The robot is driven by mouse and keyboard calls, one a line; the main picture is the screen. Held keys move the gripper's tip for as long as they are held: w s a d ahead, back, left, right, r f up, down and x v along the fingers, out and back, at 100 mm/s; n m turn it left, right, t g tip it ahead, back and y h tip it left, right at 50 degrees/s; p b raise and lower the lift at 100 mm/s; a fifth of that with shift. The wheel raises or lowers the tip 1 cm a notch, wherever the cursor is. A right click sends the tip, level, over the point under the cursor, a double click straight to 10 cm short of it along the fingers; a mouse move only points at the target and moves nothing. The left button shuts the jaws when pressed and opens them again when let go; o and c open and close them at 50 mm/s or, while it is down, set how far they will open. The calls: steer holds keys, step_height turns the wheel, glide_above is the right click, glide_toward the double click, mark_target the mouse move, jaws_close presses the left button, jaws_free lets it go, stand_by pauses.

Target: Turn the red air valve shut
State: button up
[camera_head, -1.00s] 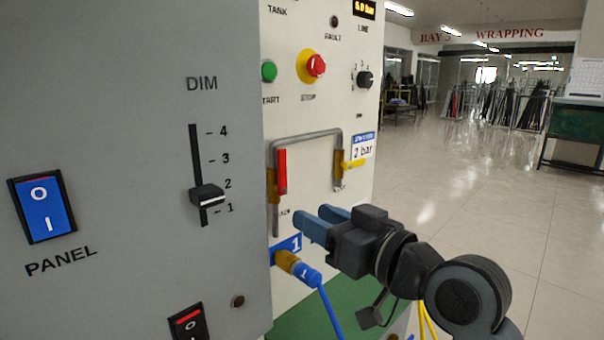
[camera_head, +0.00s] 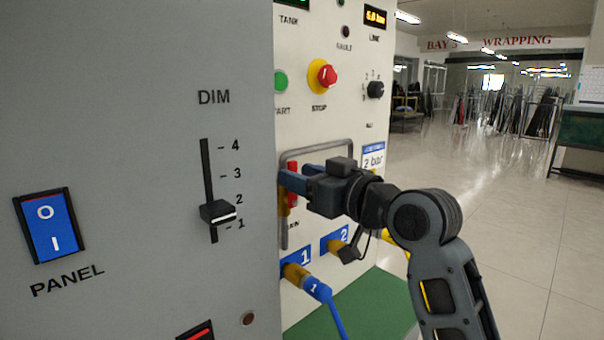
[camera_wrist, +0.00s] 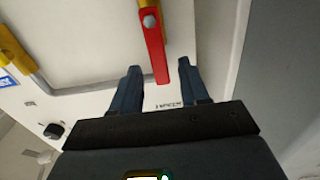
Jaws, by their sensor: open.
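The red valve lever (camera_head: 293,196) is on the left leg of a grey pipe loop on the cream panel, partly hidden behind my gripper. It points roughly up along that leg. In the wrist view the red lever (camera_wrist: 155,45) extends from a yellow valve body with a bolt, its free end lying between my fingers. My gripper (camera_head: 297,175) is open, its blue fingers at the panel around the lever's upper part. In the wrist view my gripper (camera_wrist: 158,68) has one finger on each side of the lever, with visible gaps.
A yellow valve (camera_wrist: 14,48) is on the pipe loop's other leg. Below are a blue hose plug (camera_head: 312,287) and port label 2 (camera_head: 334,243). Above are the red stop button (camera_head: 327,76) and a black knob (camera_head: 375,90). A grey panel (camera_head: 120,100) stands close on the left.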

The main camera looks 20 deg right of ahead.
steer(key=shift+w, duration=0.2)
jaws_close()
stand_by(0.3)
stand_by(0.3)
